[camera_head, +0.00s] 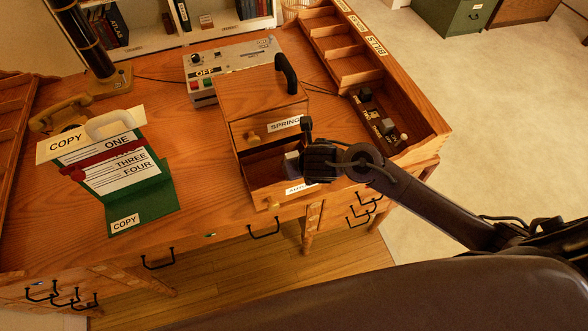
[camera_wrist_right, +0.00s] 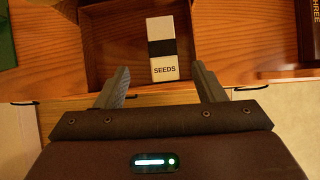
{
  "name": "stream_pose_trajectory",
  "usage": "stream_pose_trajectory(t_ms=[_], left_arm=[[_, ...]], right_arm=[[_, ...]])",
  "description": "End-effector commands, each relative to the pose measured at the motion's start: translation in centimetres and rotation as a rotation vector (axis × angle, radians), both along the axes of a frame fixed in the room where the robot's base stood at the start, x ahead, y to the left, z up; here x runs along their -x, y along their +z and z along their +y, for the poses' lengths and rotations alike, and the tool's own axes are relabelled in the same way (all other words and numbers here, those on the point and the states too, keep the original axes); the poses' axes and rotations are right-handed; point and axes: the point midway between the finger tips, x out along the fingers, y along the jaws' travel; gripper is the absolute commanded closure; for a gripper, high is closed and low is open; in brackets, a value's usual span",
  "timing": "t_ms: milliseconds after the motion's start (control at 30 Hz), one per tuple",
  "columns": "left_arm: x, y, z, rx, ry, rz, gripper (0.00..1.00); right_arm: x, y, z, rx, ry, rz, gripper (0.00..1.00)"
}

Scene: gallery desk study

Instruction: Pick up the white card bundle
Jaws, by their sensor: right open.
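The white card bundle (camera_wrist_right: 163,35), with a black band around its middle and the label SEEDS, lies inside an open drawer of the small wooden cabinet (camera_head: 262,100). My right gripper (camera_head: 299,148) is at the open lower drawer, whose label is partly covered by it. In the right wrist view my right gripper (camera_wrist_right: 160,75) is open and empty, its two fingers spread to either side of the bundle's near end. The bundle lies ahead of the fingers and no contact shows. My left gripper is not in view.
A green COPY folder (camera_head: 155,205) with cards and a red band lies left of the cabinet. Behind it are a telephone (camera_head: 62,113) and a switch box marked OFF (camera_head: 232,66). A wooden tray (camera_head: 347,66) with compartments stands at right, its near section holding dark objects (camera_head: 375,115).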

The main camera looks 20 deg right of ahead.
Motion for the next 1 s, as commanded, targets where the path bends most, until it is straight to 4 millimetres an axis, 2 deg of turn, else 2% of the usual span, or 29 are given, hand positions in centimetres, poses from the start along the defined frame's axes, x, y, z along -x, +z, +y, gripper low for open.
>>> stream_pose_trajectory(t_ms=[33,100,300,700,1000], left_arm=[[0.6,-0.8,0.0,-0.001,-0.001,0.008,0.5],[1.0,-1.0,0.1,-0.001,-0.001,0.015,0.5],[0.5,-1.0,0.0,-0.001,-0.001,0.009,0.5],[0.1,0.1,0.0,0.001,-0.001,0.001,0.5],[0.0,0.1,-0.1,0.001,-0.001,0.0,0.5]], right_arm=[[0.0,-0.7,0.0,0.001,0.001,-0.001,0.37],[-0.1,-0.9,0.0,0.001,0.002,-0.001,0.37],[-1.1,-2.4,0.0,0.001,-0.001,0.001,0.37],[-3.8,-6.5,-0.3,0.0,-0.001,0.001,0.37],[-4.2,-7.3,-0.2,0.001,0.001,-0.001,0.37]])
